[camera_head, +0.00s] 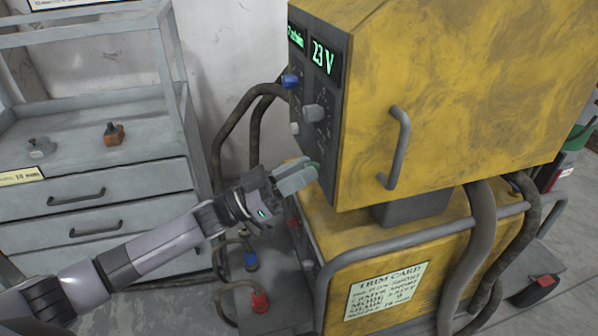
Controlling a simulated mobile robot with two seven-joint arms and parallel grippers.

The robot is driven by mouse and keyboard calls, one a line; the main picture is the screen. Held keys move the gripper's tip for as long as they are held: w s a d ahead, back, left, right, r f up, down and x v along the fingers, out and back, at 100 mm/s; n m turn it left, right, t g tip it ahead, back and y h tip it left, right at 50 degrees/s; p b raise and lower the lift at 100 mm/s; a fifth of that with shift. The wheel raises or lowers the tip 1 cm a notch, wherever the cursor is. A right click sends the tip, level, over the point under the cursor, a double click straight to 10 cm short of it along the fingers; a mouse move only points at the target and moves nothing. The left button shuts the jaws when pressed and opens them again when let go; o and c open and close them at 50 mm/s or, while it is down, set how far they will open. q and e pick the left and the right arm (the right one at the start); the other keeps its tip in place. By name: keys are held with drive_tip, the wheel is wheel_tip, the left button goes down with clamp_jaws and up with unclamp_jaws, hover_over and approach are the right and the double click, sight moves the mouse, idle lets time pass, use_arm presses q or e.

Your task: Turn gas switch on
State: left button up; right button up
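A yellow welding machine (455,95) stands at the right, with a dark control panel on its left face. My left gripper (312,170) is at the lower part of this panel, below the knobs. The gas switch is not clearly visible; the gripper covers part of the panel. My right gripper is not in view.
A grey handle (398,148) juts from the machine's front. A yellow lower unit with a trim card (387,291), thick cables (480,245) and pipes are below. A grey drawer cabinet (95,182) stands at the left, with an orange-based part (113,135) on it.

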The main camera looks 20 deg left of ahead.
use_arm(q)
clamp_jaws()
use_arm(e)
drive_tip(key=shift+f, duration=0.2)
use_arm(q)
drive_tip(key=m+g+b, duration=0.2)
drive_tip(key=m+g, duration=0.1)
drive_tip(key=m, duration=0.4)
drive_tip(key=m+g+b, duration=0.3)
drive_tip(key=m, duration=0.5)
drive_tip(key=m+g+y+b, duration=0.1)
drive_tip(key=m+g+b, duration=0.1)
drive_tip(key=m, duration=0.5)
drive_tip(key=shift+w+a+r+g, duration=0.25)
drive_tip(key=shift+w+r+g, duration=0.05)
drive_tip(key=shift+g, duration=0.1)
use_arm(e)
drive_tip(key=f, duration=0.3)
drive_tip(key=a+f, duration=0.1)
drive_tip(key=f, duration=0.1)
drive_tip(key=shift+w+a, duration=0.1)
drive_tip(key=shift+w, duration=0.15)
use_arm(q)
drive_tip(key=shift+m, duration=0.3)
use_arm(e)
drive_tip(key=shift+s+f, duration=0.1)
use_arm(q)
drive_tip(key=o, duration=0.8)
unclamp_jaws()
